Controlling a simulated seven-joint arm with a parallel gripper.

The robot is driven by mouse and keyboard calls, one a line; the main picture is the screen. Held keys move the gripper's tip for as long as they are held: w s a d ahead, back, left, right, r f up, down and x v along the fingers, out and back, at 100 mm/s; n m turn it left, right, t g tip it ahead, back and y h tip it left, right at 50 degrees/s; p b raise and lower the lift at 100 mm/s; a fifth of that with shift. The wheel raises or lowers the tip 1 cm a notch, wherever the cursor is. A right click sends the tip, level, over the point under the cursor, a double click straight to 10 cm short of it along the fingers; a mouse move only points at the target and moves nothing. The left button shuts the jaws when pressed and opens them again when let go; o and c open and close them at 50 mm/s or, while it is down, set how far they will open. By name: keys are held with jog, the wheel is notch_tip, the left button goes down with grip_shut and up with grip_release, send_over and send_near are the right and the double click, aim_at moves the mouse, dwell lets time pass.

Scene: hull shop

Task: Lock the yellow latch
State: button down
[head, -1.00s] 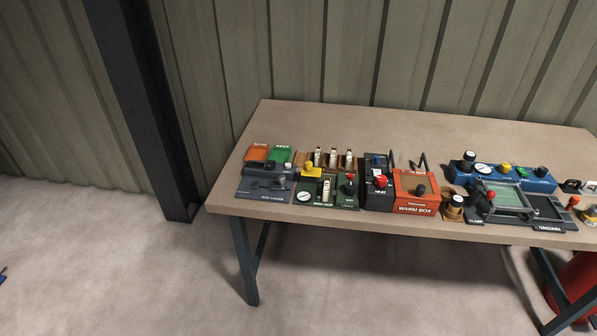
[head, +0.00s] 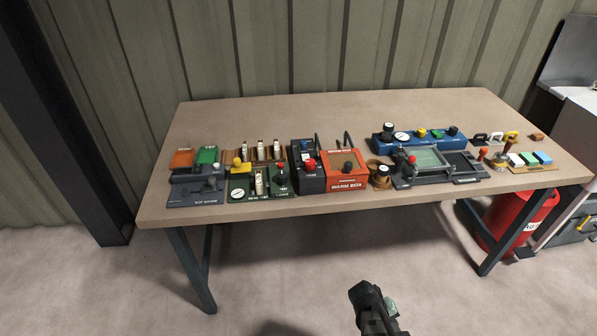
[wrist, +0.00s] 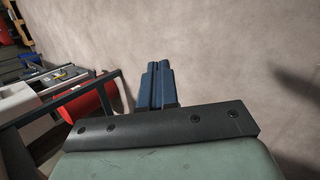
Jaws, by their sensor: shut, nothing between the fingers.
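In the head view, part of my arm shows at the bottom, in front of the table and well apart from the latch.
The wooden table (head: 330,110) carries panels, including an orange warm box (head: 347,172) and a blue panel with knobs (head: 432,139). A tray of coloured blocks (head: 533,166) lies in front of the latch row. A red drum (head: 517,215) stands under the table's right end.

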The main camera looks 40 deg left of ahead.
aim_at(241, 166)
jog(key=a+r+n+t+y, duration=0.1)
jog(key=a+r+n+t, duration=0.1)
jog(key=a+r, duration=0.45)
jog(key=s+a+r+n+t+y, duration=0.1)
jog(key=a+r+t, duration=0.2)
jog(key=a, duration=0.7)
jog(key=a+r+n+t+y, duration=0.1)
jog(key=a+r+n+t, duration=0.1)
jog(key=a+r, duration=0.45)
jog(key=s+a+r+n+t+y, duration=0.1)
jog(key=s+a+r+n+y, duration=0.1)
jog(key=s+a+r, duration=0.4)
jog(key=s+a+r+n+t+y, duration=0.2)
jog(key=s+a+r+y, duration=0.3)
jog(key=a, duration=1)
jog(key=s+a+r+n+t+y, duration=0.2)
jog(key=s+a+r+n+y, duration=0.1)
jog(key=s+a+r, duration=0.4)
jog(key=a+r+n, duration=0.1)
jog(key=a+r, duration=0.2)
jog(key=a, duration=0.1)
jog(key=shift+s+r+y, duration=0.15)
jog(key=shift+r+y, duration=0.1)
jog(key=shift+y, duration=0.15)
jog(key=shift+a, duration=0.1)
